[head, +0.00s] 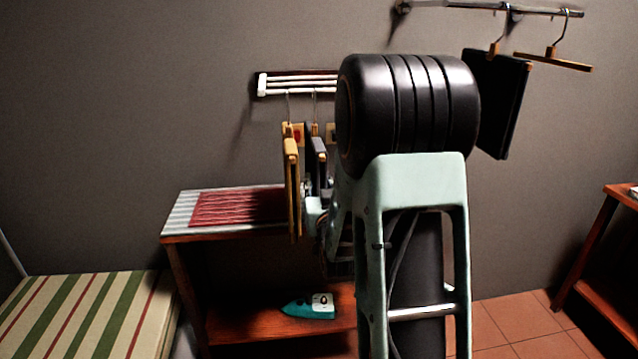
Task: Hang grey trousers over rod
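A metal rod (490,7) is fixed to the wall at the upper right. A dark folded garment (503,100) hangs from it on a hanger, beside an empty wooden hanger (553,60). A dark grey folded piece (318,158), possibly the grey trousers, hangs at the centre left beside a yellow-edged hanging piece (291,190). My gripper (306,190) shows only in small part close to these pieces. My arm hides most of it, so its fingers and any hold cannot be made out.
A white wall rack (290,86) is above the hanging pieces. Below is a wooden table with a striped top (178,218). A teal iron (307,307) lies on its lower shelf. A striped bed (80,315) is at lower left, another wooden table (588,250) at right.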

